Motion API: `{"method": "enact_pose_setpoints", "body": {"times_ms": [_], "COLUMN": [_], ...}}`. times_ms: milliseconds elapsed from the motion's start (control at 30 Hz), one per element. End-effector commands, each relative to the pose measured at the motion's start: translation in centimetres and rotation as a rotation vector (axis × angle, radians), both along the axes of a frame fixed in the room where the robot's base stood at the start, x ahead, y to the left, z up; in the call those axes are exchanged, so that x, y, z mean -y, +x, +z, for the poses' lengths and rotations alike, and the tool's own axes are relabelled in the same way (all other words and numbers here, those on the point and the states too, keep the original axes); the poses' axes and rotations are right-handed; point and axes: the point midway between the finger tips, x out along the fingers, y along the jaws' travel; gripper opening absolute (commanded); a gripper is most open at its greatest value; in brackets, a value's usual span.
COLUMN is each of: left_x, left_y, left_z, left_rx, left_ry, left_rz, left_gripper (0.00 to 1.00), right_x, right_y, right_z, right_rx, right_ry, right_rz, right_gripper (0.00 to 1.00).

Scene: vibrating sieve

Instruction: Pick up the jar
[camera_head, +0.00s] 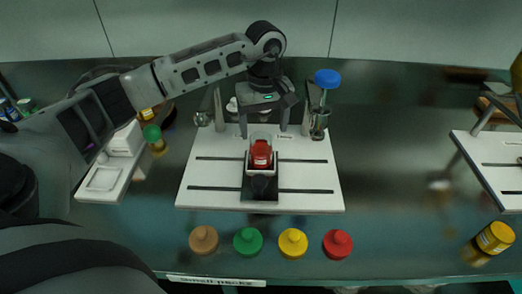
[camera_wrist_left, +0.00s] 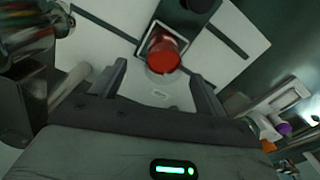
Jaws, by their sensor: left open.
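A clear jar with red contents (camera_head: 261,153) stands in a dark holder (camera_head: 259,192) at the middle of a white slotted board (camera_head: 310,190). The jar also shows in the left wrist view (camera_wrist_left: 163,52), at the top centre. My left gripper (camera_head: 265,121) is open, its fingers spread above and behind the jar, pointing down at the board. In the left wrist view the jar lies beyond and between the two fingertips (camera_wrist_left: 160,78), apart from both. Nothing is between the fingers. My right gripper is not in view.
Brown (camera_head: 204,240), green (camera_head: 248,241), yellow (camera_head: 293,242) and red (camera_head: 337,244) lids lie along the front edge. A metal cup (camera_head: 319,124) and a blue-topped item (camera_head: 327,79) stand right of the gripper. A scale (camera_head: 103,180) and a green-lidded jar (camera_head: 154,138) are left; a yellow jar (camera_head: 494,237) is right.

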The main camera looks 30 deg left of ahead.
Motion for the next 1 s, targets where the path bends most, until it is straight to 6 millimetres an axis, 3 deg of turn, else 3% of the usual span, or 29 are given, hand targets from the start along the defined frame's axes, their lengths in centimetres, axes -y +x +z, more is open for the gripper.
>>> {"method": "enact_pose_setpoints", "body": {"times_ms": [267,533,833,867,1000], "left_x": [-0.2,-0.8,-0.8,-0.8,-0.8], "left_y": [-0.1,-0.3,-0.2,-0.2,-0.2], "left_z": [-2.2,-6.0,-6.7,-6.7,-6.7], "left_rx": [-0.002,-0.002,0.001,0.001,0.002], "left_ry": [-0.001,-0.002,-0.001,-0.001,-0.001], "left_rz": [0.0,0.0,-0.001,-0.001,-0.001], "left_gripper": [0.74,0.74,0.74,0.71,0.32], "right_x": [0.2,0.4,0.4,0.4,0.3], "right_y": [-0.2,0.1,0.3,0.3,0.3], "right_z": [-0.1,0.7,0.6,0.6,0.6], "right_rx": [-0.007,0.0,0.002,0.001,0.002], "right_ry": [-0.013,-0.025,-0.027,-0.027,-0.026], "right_rz": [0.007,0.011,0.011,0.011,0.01], "right_gripper": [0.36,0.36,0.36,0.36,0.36]}}
